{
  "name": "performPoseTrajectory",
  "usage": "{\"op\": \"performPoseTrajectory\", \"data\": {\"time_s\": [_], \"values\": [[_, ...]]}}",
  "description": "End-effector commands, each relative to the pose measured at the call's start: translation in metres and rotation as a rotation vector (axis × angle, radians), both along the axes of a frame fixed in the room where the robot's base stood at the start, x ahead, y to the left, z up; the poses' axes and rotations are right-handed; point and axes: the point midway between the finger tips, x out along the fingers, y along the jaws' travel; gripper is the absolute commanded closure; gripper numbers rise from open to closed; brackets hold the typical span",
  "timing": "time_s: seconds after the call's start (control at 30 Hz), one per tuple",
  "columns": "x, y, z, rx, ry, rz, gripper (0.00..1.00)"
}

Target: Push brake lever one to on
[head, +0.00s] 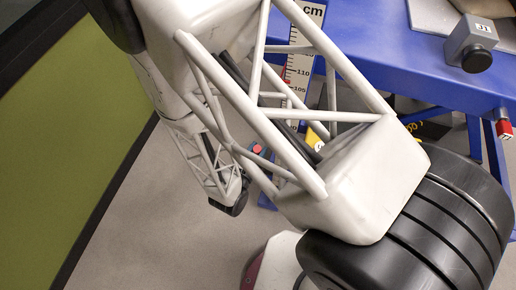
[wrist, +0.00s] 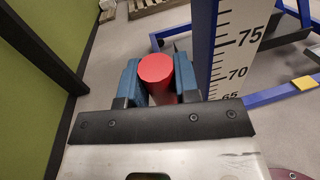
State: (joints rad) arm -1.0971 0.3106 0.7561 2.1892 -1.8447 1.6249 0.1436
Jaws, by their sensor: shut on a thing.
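In the wrist view a red cylinder (wrist: 157,70) with a flat round top stands between the two blue fingers of my gripper (wrist: 158,85). The fingers are shut on it, one on each side. Its lower part is hidden by the gripper's dark front plate. No label is readable on the cylinder, so I cannot tell from the pictures which lever it belongs to. In the head view my arm covers much of the middle. A small red patch with blue beside it shows behind the arm's struts, too small to make out.
A white measuring scale (wrist: 232,50) stands close to the right of the cylinder. A blue table (head: 420,75) fills the upper right of the head view, with a grey box (head: 470,40) at its edge. A green panel (head: 70,130) stands at left. A wooden pallet (wrist: 150,7) lies beyond.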

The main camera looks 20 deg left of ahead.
Motion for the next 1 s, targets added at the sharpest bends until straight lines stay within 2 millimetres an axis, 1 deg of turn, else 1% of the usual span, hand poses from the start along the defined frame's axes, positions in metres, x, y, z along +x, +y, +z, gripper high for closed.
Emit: {"op": "performPoseTrajectory", "data": {"time_s": [0.27,0.6,0.8,1.0], "values": [[-0.026,0.000,-0.008,-0.003,-0.127,0.001,1.00],[-0.062,0.001,-0.024,-0.001,-0.331,0.002,1.00],[-0.072,0.000,-0.029,-0.001,-0.391,0.002,1.00],[-0.072,0.000,-0.028,0.000,-0.395,0.002,1.00]]}}
